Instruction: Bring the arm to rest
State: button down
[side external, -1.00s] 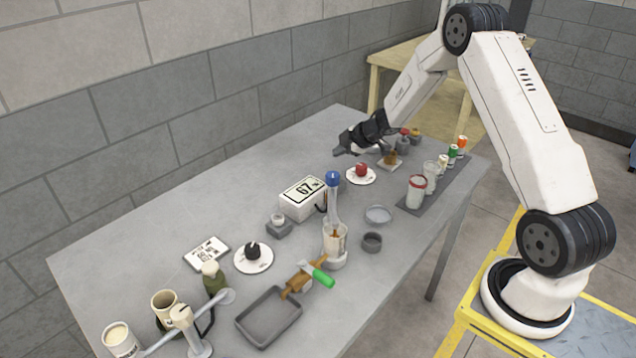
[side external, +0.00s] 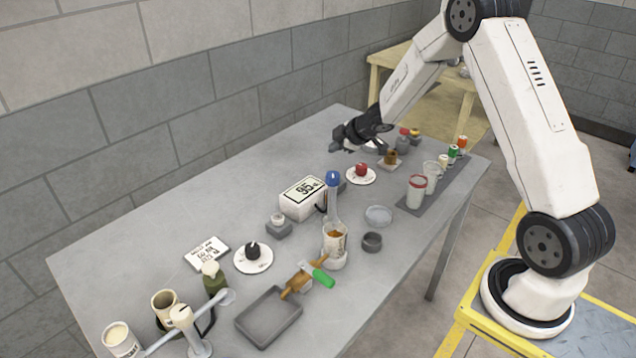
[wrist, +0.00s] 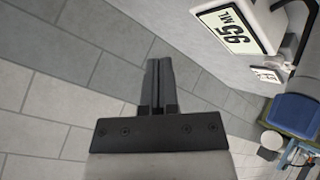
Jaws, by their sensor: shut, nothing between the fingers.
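My gripper (side external: 338,143) is over the far part of the grey table (side external: 150,235), its fingers pointing left in the side view. In the wrist view my gripper (wrist: 159,68) has its two fingers together with nothing between them. It is apart from the things on the table. My arm is raised and bent, reaching over the far right part of the table.
A white box with a display (side external: 303,197) reads 95 and stands near a blue-topped stand with a beaker (side external: 334,238). A red knob (side external: 361,169), jars (side external: 417,190), a tray (side external: 268,318) and a green-handled tool (side external: 322,278) are also there. The table's left end has bare room.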

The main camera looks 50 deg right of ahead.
jog(key=s+a+r+m, duration=0.1)
jog(key=s+a, duration=0.1)
jog(key=a, duration=0.1)
jog(key=s+a+r+m+g+h, duration=0.1)
jog(key=s+a+r+m, duration=0.1)
jog(key=s+a, duration=0.1)
jog(key=s+a+r+m+g+h, duration=0.1)
jog(key=s+a+m, duration=0.1)
jog(key=s+a, duration=0.1)
jog(key=shift+s+r, duration=0.15)
jog(key=shift+r, duration=0.15)
jog(key=s+a+m+g, duration=0.2)
jog(key=s+a, duration=0.3)
jog(key=s, duration=0.3)
jog(key=s+a+m+g+y, duration=0.1)
jog(key=s+a+m+g, duration=0.1)
jog(key=s+a, duration=0.3)
jog(key=s, duration=0.3)
jog(key=shift+s+a, duration=0.15)
jog(key=shift+s, duration=0.05)
dwell(3.2)
